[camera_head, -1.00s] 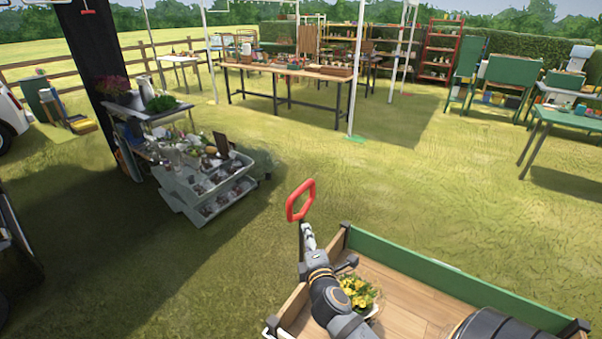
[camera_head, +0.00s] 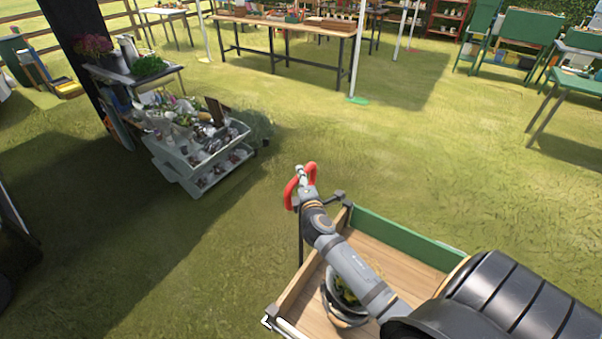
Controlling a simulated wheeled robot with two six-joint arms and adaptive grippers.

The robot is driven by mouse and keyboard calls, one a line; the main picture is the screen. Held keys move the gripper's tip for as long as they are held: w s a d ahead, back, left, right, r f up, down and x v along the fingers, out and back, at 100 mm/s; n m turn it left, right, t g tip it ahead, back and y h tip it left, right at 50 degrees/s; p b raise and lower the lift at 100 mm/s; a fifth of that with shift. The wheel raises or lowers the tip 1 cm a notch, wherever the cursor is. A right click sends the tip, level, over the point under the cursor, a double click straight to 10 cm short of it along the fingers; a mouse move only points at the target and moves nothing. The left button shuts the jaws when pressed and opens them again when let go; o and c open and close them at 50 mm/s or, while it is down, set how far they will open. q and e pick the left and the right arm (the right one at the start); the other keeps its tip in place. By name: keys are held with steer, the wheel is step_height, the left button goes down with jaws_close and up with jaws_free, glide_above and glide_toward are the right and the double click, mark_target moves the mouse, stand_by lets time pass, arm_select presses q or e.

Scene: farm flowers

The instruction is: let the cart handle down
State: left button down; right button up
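The cart handle is a red loop (camera_head: 290,192) on a dark upright shaft at the far left corner of the cart. It stands raised. The cart (camera_head: 400,236) has a green far side board and a wooden bed. My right arm reaches in from the lower right over the bed. Its gripper (camera_head: 306,177) is at the red loop and overlaps it in the picture. The fingers are small here, and I cannot tell whether they are closed on the loop. A potted yellow-flowered plant (camera_head: 338,312) in the bed is mostly hidden by my arm. My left gripper is not in view.
A tiered grey flower stand (camera_head: 180,172) is to the left on the grass. A long wooden table (camera_head: 290,24) and green tables (camera_head: 576,82) stand further back. The grass around the handle is open.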

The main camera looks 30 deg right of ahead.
steer(key=shift+w+d, duration=0.2)
steer(key=shift+w, duration=0.5)
steer(key=shift+c, duration=0.9)
steer(key=c, duration=0.7)
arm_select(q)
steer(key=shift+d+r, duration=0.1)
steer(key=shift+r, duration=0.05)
arm_select(e)
jaws_close()
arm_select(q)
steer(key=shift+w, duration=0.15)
